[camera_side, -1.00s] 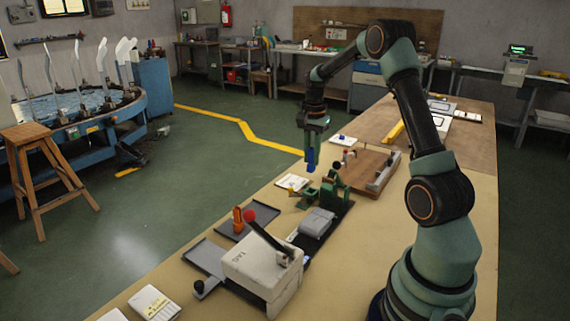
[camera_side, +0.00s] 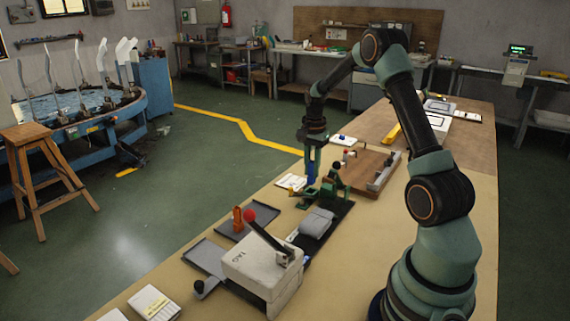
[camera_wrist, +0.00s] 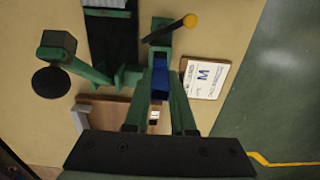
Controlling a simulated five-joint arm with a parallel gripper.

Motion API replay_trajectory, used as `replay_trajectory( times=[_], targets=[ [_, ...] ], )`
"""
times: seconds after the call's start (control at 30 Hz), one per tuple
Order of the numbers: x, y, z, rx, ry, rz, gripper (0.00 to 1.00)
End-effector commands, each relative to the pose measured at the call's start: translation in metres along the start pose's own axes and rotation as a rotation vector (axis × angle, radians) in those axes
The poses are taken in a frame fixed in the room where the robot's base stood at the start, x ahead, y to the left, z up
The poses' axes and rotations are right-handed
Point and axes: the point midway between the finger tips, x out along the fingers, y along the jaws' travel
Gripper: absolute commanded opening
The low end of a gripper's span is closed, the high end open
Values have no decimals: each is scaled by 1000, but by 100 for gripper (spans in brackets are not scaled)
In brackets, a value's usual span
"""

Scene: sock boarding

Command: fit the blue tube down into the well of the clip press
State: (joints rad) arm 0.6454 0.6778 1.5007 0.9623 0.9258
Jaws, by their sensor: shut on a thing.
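The blue tube (camera_side: 311,172) is upright in my gripper (camera_side: 311,160), with its lower end just over or beside the green clip press (camera_side: 328,190). In the wrist view the tube (camera_wrist: 159,78) sits between the two green fingers of my gripper (camera_wrist: 158,92), which are shut on it. Green parts of the press (camera_wrist: 128,76) show beyond and to the left of the tube. The well cannot be made out in either view, and I cannot tell whether the tube's lower end is in it.
A black strip with a folded grey item (camera_side: 317,221) lies in front of the press. A white box with a red-knobbed lever (camera_side: 262,268) stands nearer the camera.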

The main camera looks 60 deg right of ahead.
Motion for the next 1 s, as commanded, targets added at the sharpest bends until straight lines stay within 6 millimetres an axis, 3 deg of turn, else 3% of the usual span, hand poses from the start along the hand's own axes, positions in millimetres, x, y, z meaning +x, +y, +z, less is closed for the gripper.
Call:
replay_trajectory(
  times=[0.3, 1.0],
  targets=[
    [15, 0, 0, 0, 0, 1, 0],
    [16, 0, 0, 0, 0, 0, 0]
  ],
)
